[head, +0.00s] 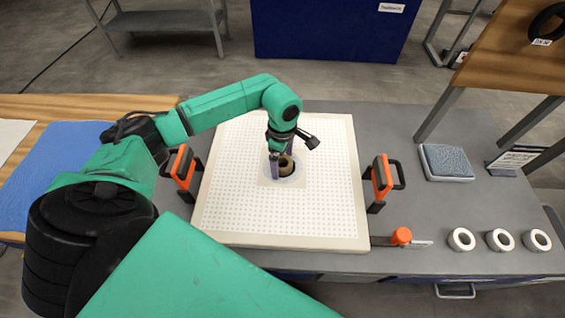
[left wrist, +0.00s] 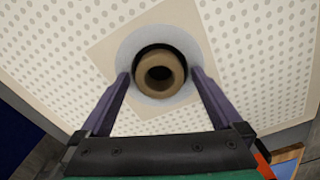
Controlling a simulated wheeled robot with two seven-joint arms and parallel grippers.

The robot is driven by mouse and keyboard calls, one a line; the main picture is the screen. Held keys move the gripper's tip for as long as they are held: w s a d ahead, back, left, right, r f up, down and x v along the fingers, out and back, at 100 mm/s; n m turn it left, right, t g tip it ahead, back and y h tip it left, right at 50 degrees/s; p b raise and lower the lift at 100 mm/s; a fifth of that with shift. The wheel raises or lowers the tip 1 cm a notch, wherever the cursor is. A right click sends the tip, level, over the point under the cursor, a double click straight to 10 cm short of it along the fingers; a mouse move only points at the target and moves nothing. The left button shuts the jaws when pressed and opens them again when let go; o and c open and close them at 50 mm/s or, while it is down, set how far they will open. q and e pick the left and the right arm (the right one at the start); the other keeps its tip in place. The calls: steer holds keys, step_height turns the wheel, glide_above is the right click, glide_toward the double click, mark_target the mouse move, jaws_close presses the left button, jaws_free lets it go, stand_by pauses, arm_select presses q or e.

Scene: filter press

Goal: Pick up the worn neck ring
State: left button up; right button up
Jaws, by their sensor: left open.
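The worn neck ring (left wrist: 160,73) is a brown-tan ring in the dark central hole of the white perforated filter plate (head: 225,190). In the head view the ring (head: 286,163) is partly hidden by my left gripper (head: 284,168). My left gripper also shows in the left wrist view (left wrist: 158,78), open, with its two purple fingers on either side of the ring. The fingertips look apart from the ring, over the pale grey collar (left wrist: 135,85) around the hole. I cannot tell whether they touch the collar. My right gripper is not in view.
Orange-black handles (head: 182,166) stand at both sides of the plate. Three white rings (head: 500,240) lie at the bench's front right, near an orange-knobbed tool (head: 401,236). A blue mat (head: 60,175) lies at left.

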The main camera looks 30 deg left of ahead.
arm_select(q)
steer(key=c, duration=1.4)
steer(key=shift+r, duration=0.1)
